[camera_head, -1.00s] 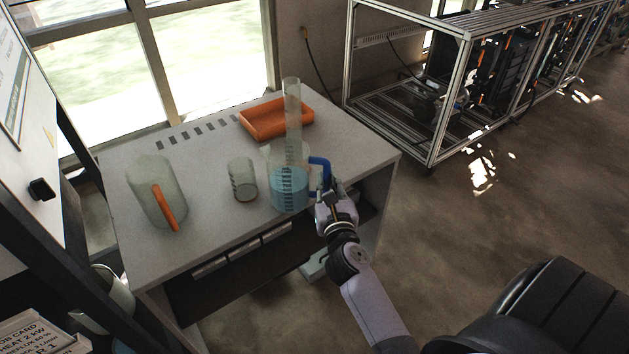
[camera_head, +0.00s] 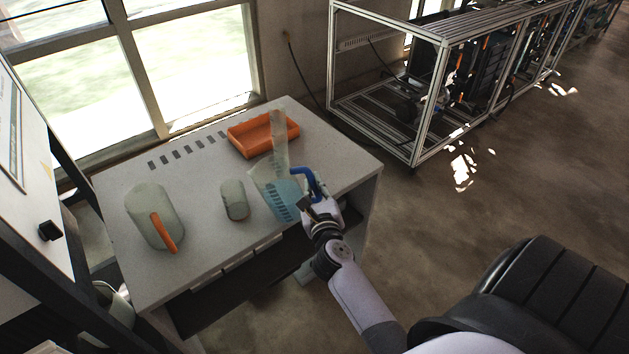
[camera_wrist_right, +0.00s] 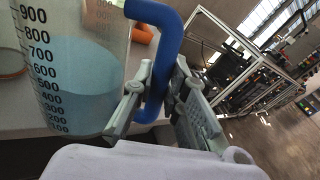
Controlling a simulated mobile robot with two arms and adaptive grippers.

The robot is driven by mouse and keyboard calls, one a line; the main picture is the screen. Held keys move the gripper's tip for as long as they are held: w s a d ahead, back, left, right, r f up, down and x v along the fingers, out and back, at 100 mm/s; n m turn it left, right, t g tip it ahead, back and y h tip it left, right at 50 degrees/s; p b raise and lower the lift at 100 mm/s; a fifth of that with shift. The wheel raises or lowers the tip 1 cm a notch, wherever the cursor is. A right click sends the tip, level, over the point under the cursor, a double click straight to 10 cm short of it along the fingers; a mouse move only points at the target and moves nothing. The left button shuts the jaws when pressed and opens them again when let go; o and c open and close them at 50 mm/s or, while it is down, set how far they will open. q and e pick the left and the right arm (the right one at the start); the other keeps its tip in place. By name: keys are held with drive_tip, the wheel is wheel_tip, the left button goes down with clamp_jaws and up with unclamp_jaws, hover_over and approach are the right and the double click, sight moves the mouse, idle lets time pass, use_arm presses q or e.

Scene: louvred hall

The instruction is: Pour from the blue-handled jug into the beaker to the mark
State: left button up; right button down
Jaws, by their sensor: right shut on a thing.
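The blue-handled jug (camera_head: 281,198) is clear, holds blue liquid and bears dark graduation marks. It leans with its mouth to the left, toward the beaker (camera_head: 234,203). My right gripper (camera_head: 316,204) is shut on its blue handle (camera_wrist_right: 166,45). In the right wrist view the jug wall (camera_wrist_right: 85,85) shows printed numbers up to 900, with liquid below the upper marks. I cannot tell whether its base touches the table. The beaker stands just left of the jug, with no blue liquid visible in it; its mark is too small to read. My left gripper is out of view.
A clear jug with an orange handle (camera_head: 165,232) stands left on the grey table (camera_head: 200,262). A tall clear cylinder (camera_head: 279,130) stands behind the blue-handled jug, by an orange tray (camera_head: 240,150). A metal frame rack (camera_head: 418,130) stands beyond, right.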

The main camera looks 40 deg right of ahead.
sight(290, 170)
drive_tip(key=shift+w+r+n+g+p, duration=0.1)
drive_tip(key=shift+r+n+g+p, duration=0.3)
drive_tip(key=shift+r+n+p, duration=1.1)
drive_tip(key=w+a+r+n+p, duration=0.1)
drive_tip(key=r+p, duration=0.1)
drive_tip(key=p, duration=0.1)
drive_tip(key=w+a+r+n+g+p, duration=0.1)
drive_tip(key=p, duration=0.2)
drive_tip(key=w+a+r+p, duration=0.1)
drive_tip(key=a+r+p, duration=0.1)
drive_tip(key=p, duration=0.2)
drive_tip(key=shift+w+r+n, duration=0.3)
drive_tip(key=shift+w+n, duration=0.05)
drive_tip(key=shift+n, duration=0.05)
drive_tip(key=shift+a+f+g, duration=0.1)
drive_tip(key=shift+f+g, duration=0.1)
drive_tip(key=shift+g, duration=0.1)
drive_tip(key=shift+h, duration=0.3)
